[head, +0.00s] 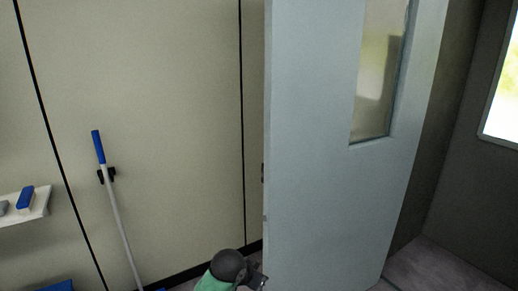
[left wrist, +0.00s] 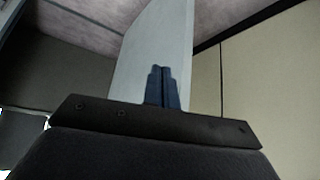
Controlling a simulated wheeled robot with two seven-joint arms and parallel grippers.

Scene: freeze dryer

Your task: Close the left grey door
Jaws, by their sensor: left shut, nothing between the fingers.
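The grey door (head: 315,150) stands open in the middle of the head view, with a tall glass window (head: 380,75) in its upper right part. Its free edge faces left, with a small dark latch on it. My left gripper (head: 262,281) is low in the head view, at the lower left edge of the door. In the left wrist view the fingers (left wrist: 162,75) are together and empty, with the door (left wrist: 150,40) right behind them. I cannot tell whether they touch it. My right gripper is in neither view.
A beige panel wall (head: 180,100) is left of the door. A blue-handled pole (head: 116,205) hangs on it, and a white shelf (head: 28,208) with a blue item (head: 26,198) is at far left. Dark walls and a bright window (head: 503,95) are at right, with grey floor (head: 440,268) below.

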